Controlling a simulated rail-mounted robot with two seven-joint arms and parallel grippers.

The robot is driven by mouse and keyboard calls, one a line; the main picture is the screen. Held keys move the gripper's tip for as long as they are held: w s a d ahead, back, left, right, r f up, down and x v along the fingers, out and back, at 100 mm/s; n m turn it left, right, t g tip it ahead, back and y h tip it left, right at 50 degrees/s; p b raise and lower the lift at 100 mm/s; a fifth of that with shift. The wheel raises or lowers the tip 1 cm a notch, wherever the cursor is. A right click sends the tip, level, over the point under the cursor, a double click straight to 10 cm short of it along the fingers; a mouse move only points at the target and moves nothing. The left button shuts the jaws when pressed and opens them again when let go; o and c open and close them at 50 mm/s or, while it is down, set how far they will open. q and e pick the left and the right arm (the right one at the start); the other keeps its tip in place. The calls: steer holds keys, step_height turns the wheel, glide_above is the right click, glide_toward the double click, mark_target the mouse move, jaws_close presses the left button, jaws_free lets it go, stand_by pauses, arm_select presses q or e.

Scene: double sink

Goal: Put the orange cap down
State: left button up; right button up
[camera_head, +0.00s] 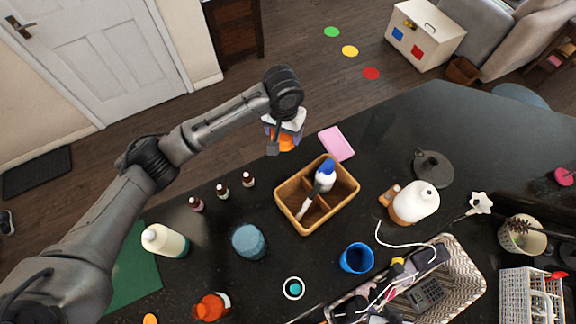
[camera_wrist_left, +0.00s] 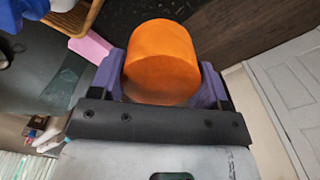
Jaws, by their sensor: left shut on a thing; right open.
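The orange cap (camera_head: 287,142) is held by my left gripper (camera_head: 281,141), above the far edge of the dark counter (camera_head: 250,170) in the head view. In the left wrist view the cap (camera_wrist_left: 162,60) sits between the two purple fingers, one on each side. My left gripper is shut on it, and the cap appears clear of any surface. My right gripper is not in view.
Several small bottles, a blue-grey round object (camera_head: 249,241) and a blue cup (camera_head: 357,258) stand nearby. The counter's far right is clearer.

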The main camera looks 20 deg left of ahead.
arm_select(q)
steer(key=f, duration=0.3)
steer(key=w+f, duration=0.1)
steer(key=f, duration=0.7)
steer(key=shift+w+d, duration=0.1)
steer(key=shift+w, duration=0.05)
steer(key=shift+f, duration=2.25)
steer(key=shift+f, duration=0.1)
steer(key=o, duration=0.9)
step_height(320, 180, up, 12)
steer(key=shift+b, duration=0.35)
